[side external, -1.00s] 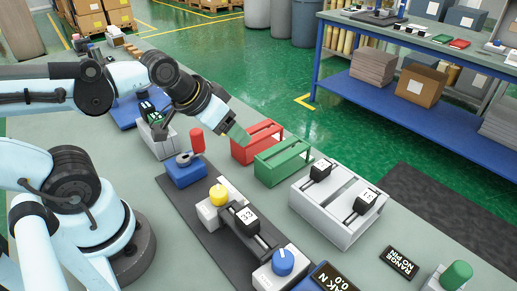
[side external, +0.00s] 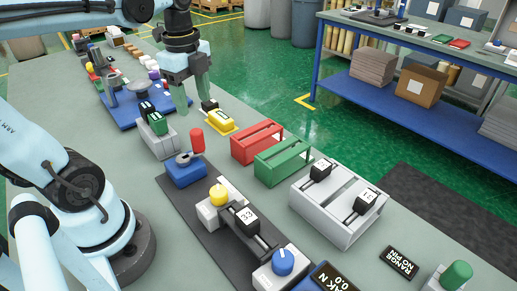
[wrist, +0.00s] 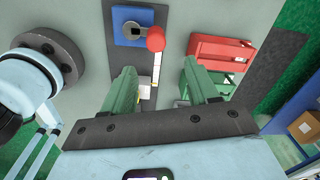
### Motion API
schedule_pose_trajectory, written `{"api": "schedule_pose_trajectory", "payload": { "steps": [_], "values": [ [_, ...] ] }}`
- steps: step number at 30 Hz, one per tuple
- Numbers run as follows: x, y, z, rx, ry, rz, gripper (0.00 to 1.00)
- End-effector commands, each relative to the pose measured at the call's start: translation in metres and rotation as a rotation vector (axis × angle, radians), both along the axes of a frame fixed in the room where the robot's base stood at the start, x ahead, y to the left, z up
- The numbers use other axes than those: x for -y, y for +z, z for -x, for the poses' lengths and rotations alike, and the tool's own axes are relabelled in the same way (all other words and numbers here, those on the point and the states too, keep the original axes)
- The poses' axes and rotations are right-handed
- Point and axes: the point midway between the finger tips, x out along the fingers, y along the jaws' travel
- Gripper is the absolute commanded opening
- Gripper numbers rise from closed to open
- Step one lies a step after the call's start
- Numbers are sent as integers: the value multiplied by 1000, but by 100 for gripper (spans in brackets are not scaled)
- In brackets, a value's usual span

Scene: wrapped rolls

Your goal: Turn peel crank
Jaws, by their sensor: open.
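The crank is a blue block (side external: 186,172) with a grey hub and arm and an upright red handle (side external: 197,141). In the wrist view the blue block (wrist: 128,34) is at the top, and the red handle (wrist: 155,38) shows just beyond the gap between my fingers. My gripper (side external: 194,104) is open and empty, its green fingers pointing down, and appears above the handle in the side view, apart from it. In the wrist view my gripper (wrist: 160,70) has wide-spread fingers with nothing between them at the tips.
A red holder (side external: 257,143) and a green holder (side external: 283,162) stand right of the crank. A dark mat with a yellow knob (side external: 218,195) and a blue knob (side external: 283,262) lies in front. A grey box with green-topped items (side external: 157,140) and a yellow tray (side external: 222,122) stand near the gripper.

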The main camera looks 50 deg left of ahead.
Motion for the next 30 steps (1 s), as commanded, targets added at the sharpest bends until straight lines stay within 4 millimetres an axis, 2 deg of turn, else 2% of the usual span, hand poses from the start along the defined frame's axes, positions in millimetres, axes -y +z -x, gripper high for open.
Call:
{"api": "schedule_pose_trajectory", "payload": {
  "steps": [5,11,30],
  "values": [
    [-6,3,3,-38,-94,12,59],
    [-6,-10,3,-41,-103,12,59],
    [-6,-93,3,-39,-102,13,59]
  ]
}}
